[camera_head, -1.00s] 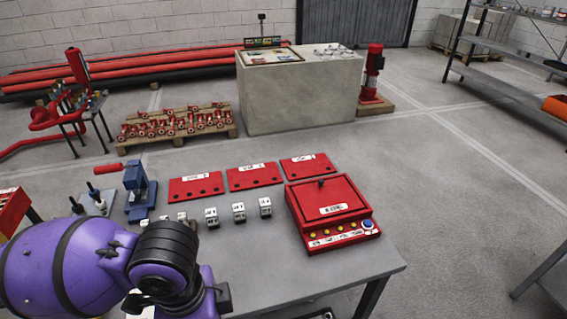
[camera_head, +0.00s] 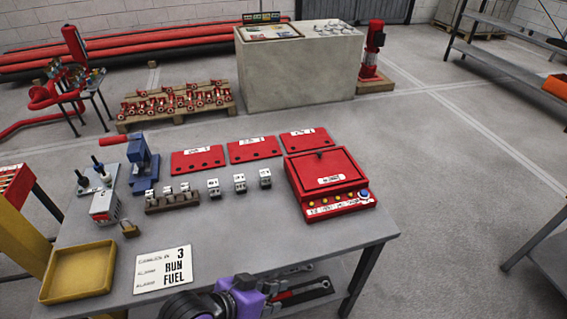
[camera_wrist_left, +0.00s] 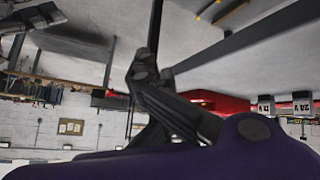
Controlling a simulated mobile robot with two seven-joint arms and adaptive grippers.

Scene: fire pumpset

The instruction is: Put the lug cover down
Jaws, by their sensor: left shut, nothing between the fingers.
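I cannot tell for certain which piece is the lug cover. Three flat red plates (camera_head: 254,149) with holes and white labels lie in a row at the back of the grey table. Small pale blocks (camera_head: 240,183) stand in front of them, some in a brown holder (camera_head: 172,202). My left gripper (camera_wrist_left: 152,85) is shut and empty in the left wrist view, where its dark fingers show against a tilted background. In the head view my purple left arm is at the bottom edge, in front of the table. My right gripper is out of view.
A red box (camera_head: 326,182) with buttons stands on the right of the table (camera_head: 290,225). A yellow tray (camera_head: 78,272), a written card (camera_head: 163,269), a padlock (camera_head: 130,229) and a blue press (camera_head: 143,166) are on the left. The table's front middle is clear.

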